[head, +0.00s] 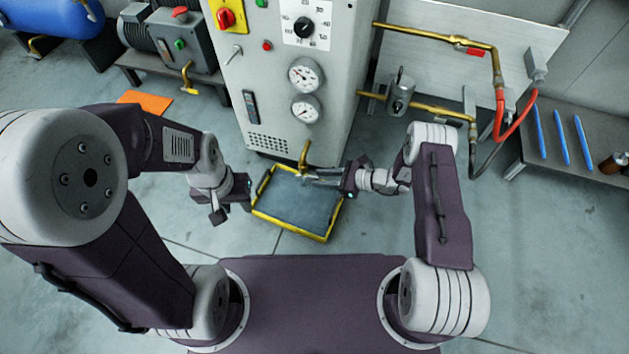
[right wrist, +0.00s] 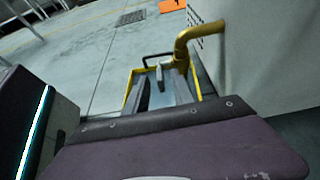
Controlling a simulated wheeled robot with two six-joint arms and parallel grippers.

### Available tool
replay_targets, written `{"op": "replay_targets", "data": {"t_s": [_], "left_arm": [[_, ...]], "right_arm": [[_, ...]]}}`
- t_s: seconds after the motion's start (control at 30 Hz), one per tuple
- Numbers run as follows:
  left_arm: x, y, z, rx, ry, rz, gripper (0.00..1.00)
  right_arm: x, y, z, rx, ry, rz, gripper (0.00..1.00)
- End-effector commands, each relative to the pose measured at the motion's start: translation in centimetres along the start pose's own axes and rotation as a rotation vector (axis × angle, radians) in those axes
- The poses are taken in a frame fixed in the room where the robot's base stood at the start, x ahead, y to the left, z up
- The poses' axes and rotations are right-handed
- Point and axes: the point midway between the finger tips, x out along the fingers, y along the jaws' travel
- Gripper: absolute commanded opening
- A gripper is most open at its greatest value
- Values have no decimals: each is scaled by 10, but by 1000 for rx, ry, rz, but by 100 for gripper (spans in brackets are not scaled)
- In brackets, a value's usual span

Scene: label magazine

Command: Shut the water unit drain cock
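The brass drain cock (head: 304,153) sticks out low on the front of the grey cabinet, above a yellow-rimmed tray (head: 325,238). In the right wrist view its bent brass pipe (right wrist: 184,45) shows at the upper right, with the tray (right wrist: 199,90) below. My right gripper (head: 318,180) is just below and right of the cock in the head view. Its two grey fingers (right wrist: 161,88) stand apart, with a small grey piece showing between them; I cannot tell whether they touch it. My left gripper (head: 228,208) is left of the tray, away from the cock; its fingers are unclear.
The cabinet (head: 270,100) carries gauges, a dial and a red knob. Brass pipes and red and black hoses (head: 515,125) are at the right, beside a bench (head: 590,160) with blue rods. An orange mat (head: 145,102) lies at the left. The floor around the tray is clear.

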Motion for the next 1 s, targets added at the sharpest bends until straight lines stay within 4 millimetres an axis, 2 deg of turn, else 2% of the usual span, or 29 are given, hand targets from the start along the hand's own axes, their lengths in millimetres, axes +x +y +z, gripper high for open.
{"op": "replay_targets", "data": {"t_s": [0.03,0.17,0.47,0.57,0.6,1.0], "left_arm": [[12,0,1,0,0,0,36],[19,0,2,0,0,0,36],[18,0,2,0,0,0,36],[18,0,2,0,0,0,36],[18,0,2,0,0,0,36],[18,0,2,0,0,0,36]], "right_arm": [[11,1,-5,-2,0,2,30],[25,0,-2,-2,0,1,30],[28,0,1,0,0,-1,30],[28,0,1,0,0,0,5],[28,0,1,0,0,0,0],[28,0,1,0,0,0,0]]}}
